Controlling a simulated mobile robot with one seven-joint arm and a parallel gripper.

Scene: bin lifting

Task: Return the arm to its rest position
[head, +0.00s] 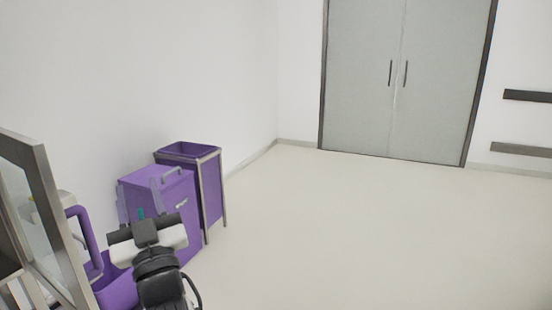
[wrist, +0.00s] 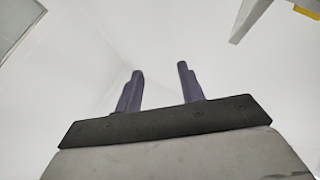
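My gripper (wrist: 159,70) shows in the wrist view with its two dark fingers apart and nothing between them. In the head view my arm (head: 160,278) rises from the bottom edge at the lower left, in front of a purple bin (head: 180,202). The fingers cannot be made out in the head view, and the arm's end hides the bin's lower part. From the head view I cannot tell how far the arm's end is from the bin.
A taller purple bin in a metal frame (head: 212,188) stands behind the first, by the left wall. A cart with a metal-framed panel (head: 48,205) and another purple container (head: 118,290) are at far left. Open floor (head: 350,235) lies right, before closed grey double doors (head: 400,80).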

